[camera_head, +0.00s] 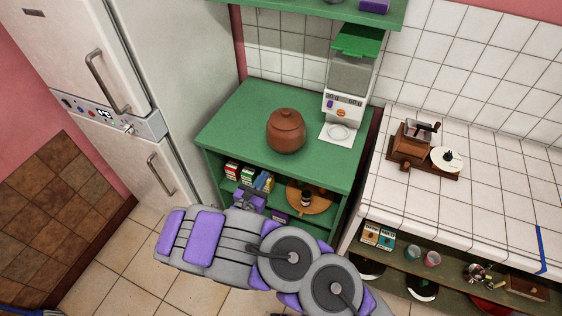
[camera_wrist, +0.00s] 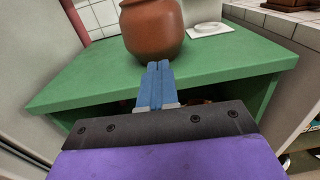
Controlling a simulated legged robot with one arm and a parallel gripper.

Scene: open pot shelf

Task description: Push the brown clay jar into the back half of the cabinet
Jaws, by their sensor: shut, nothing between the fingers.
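The brown clay jar (camera_head: 286,133) is lidded and stands upright on top of the green cabinet (camera_head: 232,115), toward the middle of its surface. In the wrist view the jar (camera_wrist: 152,32) is straight ahead, its top cut off by the frame. My gripper (camera_wrist: 159,68) is shut and empty, its blue fingers together, pointing at the lower part of the jar from the front. I cannot tell whether the fingertips touch the jar. In the head view my gripper (camera_head: 262,184) is at the cabinet's front, partly hidden by my arm.
A white grain dispenser with a green lid (camera_head: 348,85) stands behind the jar to the right. Boxes (camera_head: 247,177) and a round wooden tray (camera_head: 322,205) are on the shelf below. The fridge (camera_head: 180,70) is at left, a tiled counter (camera_head: 490,165) at right.

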